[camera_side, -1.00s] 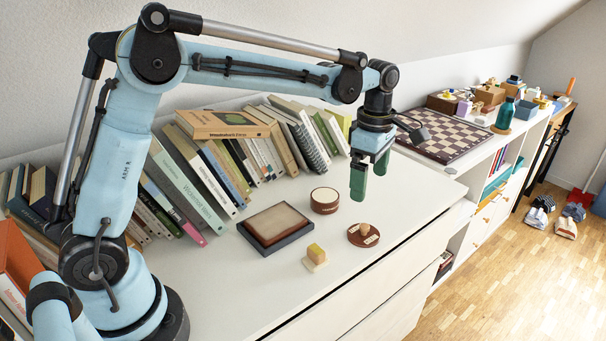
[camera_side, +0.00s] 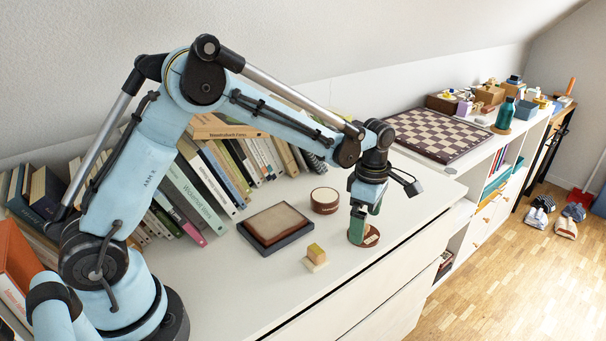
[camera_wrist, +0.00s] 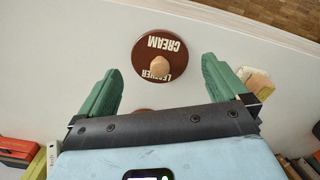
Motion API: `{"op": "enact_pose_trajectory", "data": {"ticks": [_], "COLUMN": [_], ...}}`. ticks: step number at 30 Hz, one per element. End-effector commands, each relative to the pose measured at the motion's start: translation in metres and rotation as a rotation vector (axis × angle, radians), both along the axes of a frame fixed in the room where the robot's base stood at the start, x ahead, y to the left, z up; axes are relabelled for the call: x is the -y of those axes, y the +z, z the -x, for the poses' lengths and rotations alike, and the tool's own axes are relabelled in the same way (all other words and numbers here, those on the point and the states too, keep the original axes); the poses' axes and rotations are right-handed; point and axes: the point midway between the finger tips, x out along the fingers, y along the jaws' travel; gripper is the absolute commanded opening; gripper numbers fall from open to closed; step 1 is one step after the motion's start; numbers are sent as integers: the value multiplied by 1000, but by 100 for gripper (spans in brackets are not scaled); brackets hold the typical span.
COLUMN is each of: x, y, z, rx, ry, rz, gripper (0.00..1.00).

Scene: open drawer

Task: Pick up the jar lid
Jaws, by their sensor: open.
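The jar lid (camera_side: 371,238) is a flat round brown disc lying on the white cabinet top. In the wrist view the lid (camera_wrist: 148,39) shows a pale wooden knob at its centre and the words "LEATHER CREAM". My gripper (camera_side: 358,228) points down at the lid in the side view, and its green fingers hide part of it. In the wrist view my gripper (camera_wrist: 160,65) is open, with one finger on each side of the knob's line and nothing between them. I cannot tell whether the fingertips touch the lid.
A round brown jar (camera_side: 324,208) with a pale top stands behind the lid. A dark tray (camera_side: 266,243) and a small wooden block (camera_side: 316,262) lie to the left. Books (camera_side: 190,190) line the wall. The cabinet's front edge is close on the right.

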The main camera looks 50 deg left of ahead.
Motion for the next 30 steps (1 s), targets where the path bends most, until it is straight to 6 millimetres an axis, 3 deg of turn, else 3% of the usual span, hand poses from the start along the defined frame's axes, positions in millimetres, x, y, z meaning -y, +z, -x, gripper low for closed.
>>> {"op": "enact_pose_trajectory", "data": {"ticks": [5,13,23,30], "x": [0,0,0,0], "y": [-19,-21,-21,-20], "z": [0,0,0,0], "rx": [1,1,1,1], "ry": [0,0,0,0], "rz": [1,1,1,1], "gripper": [100,100,49,49]}}
